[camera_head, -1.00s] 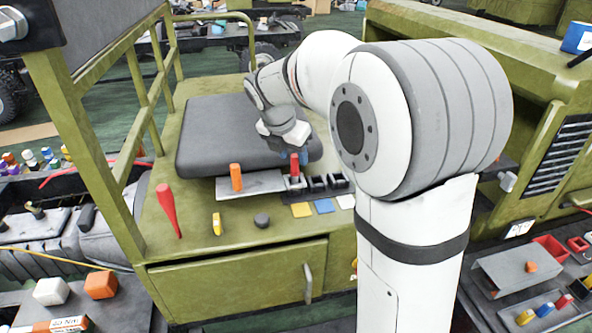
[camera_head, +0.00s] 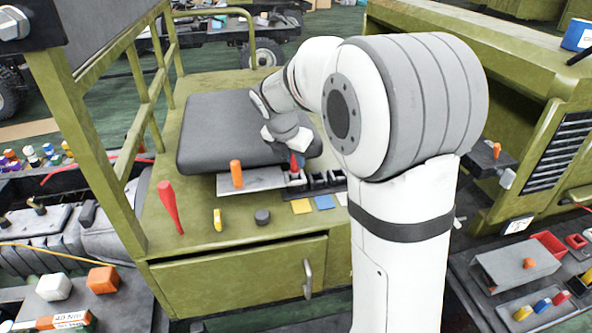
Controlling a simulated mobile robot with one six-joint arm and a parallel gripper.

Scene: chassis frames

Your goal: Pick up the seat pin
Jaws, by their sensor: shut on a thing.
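My gripper (camera_head: 297,158) is low at the front right of the black seat cushion (camera_head: 225,130). It is shut on a red pin (camera_head: 294,164), which stands upright at the row of small black holders (camera_head: 318,181). The fingers partly hide the pin, and I cannot tell whether its lower end is still in a holder. An orange pin (camera_head: 236,173) stands upright on the grey plate (camera_head: 262,182) to the left of my gripper. No label shows which one is the seat pin.
A red lever (camera_head: 169,206), a small yellow piece (camera_head: 217,220) and a dark round knob (camera_head: 262,216) stand on the green deck. Yellow (camera_head: 301,206) and blue (camera_head: 324,203) squares lie before the holders. A green frame post (camera_head: 90,150) rises at left.

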